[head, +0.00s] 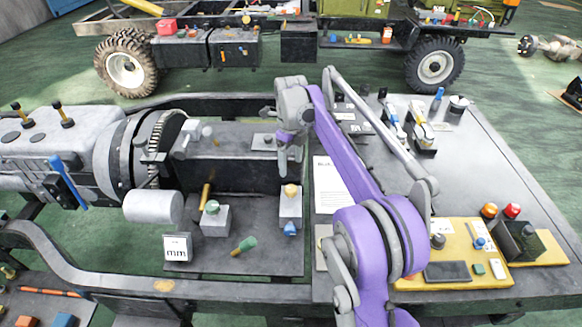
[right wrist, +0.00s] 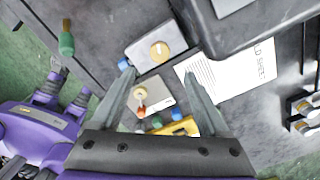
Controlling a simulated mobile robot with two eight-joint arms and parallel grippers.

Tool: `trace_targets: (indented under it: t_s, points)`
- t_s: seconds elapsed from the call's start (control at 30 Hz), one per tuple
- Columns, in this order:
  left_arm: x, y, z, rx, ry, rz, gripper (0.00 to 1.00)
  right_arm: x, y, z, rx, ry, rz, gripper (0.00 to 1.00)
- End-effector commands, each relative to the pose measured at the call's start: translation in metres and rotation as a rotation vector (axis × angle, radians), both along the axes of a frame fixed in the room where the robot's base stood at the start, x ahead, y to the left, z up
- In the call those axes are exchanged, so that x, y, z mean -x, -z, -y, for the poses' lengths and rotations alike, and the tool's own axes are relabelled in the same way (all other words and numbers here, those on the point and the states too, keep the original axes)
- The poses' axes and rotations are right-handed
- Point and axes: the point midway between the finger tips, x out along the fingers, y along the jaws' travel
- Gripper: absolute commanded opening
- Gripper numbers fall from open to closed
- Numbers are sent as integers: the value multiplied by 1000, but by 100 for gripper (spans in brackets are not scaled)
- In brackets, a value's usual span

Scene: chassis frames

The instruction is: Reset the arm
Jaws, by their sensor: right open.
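My right arm is purple and grey and reaches up from the bottom of the head view. Its gripper (head: 289,155) hangs over the chassis beside a dark box-shaped block (head: 235,175). In the right wrist view, its two grey fingers (right wrist: 160,85) stand wide apart. Nothing is held between them; a small block with a knob (right wrist: 140,95) shows beyond in the gap.
A printed sheet (head: 328,185) lies right of the gripper. Small blocks with knobs (head: 215,220) stand on the dark plate. A yellow tray (head: 465,282) with buttons sits at lower right. The grey panel (head: 500,175) has bare room at right. A large grey gearbox (head: 60,145) is at left.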

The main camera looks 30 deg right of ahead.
Motion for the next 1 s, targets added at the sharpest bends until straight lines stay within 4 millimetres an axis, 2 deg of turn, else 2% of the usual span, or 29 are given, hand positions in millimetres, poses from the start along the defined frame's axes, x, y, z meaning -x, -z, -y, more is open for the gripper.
trace_targets:
  t_s: [0.43,0.57,0.67,0.77,0.9,1.0]
  points:
    - [0,0,0,0,0,0,50,0,0,0,0,0,0,78]
    - [0,-2,0,0,0,1,50,6,-5,-6,3,-66,11,78]
    - [-1,-6,0,0,0,2,50,20,-15,-21,15,-243,38,78]
    - [-2,-13,0,0,0,5,50,45,-27,-43,41,-521,80,78]
    - [-4,-22,0,0,0,9,50,89,-36,-74,105,-968,136,78]
    - [-6,-29,0,0,0,11,50,125,-35,-93,166,-1284,168,78]
